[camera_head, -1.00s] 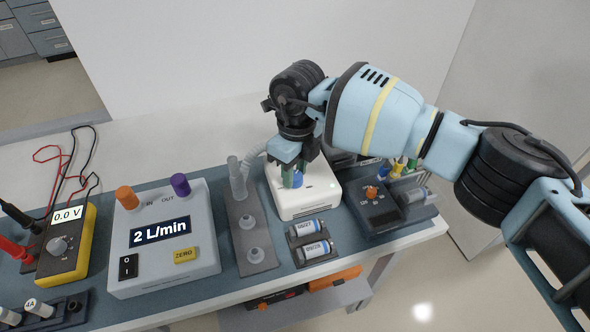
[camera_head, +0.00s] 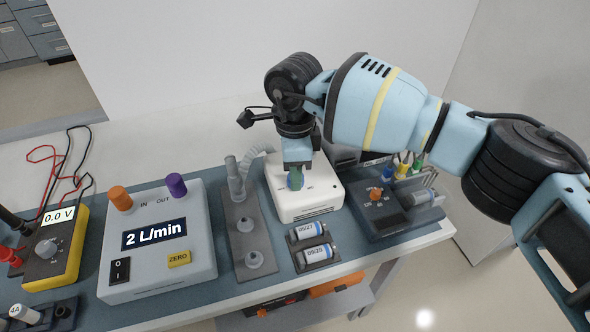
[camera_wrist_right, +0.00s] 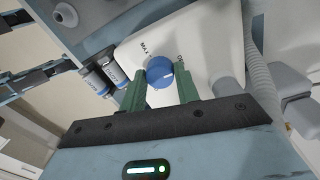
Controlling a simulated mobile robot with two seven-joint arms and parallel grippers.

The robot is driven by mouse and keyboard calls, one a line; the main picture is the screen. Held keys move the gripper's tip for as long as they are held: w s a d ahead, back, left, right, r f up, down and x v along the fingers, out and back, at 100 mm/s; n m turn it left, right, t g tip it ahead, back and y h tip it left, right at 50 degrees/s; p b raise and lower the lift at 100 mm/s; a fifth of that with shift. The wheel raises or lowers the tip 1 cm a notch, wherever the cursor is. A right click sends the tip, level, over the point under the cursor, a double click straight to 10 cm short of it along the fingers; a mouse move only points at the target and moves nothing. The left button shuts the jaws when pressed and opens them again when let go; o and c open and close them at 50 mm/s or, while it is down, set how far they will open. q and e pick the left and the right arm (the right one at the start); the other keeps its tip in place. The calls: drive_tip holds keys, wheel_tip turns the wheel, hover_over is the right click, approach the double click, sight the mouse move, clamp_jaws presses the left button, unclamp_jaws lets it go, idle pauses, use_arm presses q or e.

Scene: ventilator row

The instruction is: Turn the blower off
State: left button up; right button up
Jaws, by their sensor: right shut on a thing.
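The blower is a white box (camera_head: 322,203) near the back edge of the bench, with a blue knob (camera_wrist_right: 160,71) on its top. My right gripper (camera_head: 296,178) reaches down over the box. In the right wrist view its green fingers (camera_wrist_right: 160,84) lie on either side of the blue knob, shut on it. The word MAX and part of another label show beside the knob in that view. The fingers hide much of the knob in the head view. My left gripper is out of view.
A grey flow meter (camera_head: 195,250) reading 2 L/min stands to the left, with a plate of fittings (camera_head: 243,222) and a hose (camera_head: 256,155) between. Two batteries (camera_head: 313,254) lie in front of the blower. A dark device (camera_head: 390,219) stands close on the right. A yellow multimeter (camera_head: 66,262) is far left.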

idle(0.6)
drive_tip(key=o, duration=1)
drive_tip(key=shift+c, duration=0.2)
drive_tip(key=shift+r, duration=0.15)
drive_tip(key=r, duration=0.7)
drive_tip(key=shift+w+r, duration=0.2)
drive_tip(key=shift+r, duration=0.1)
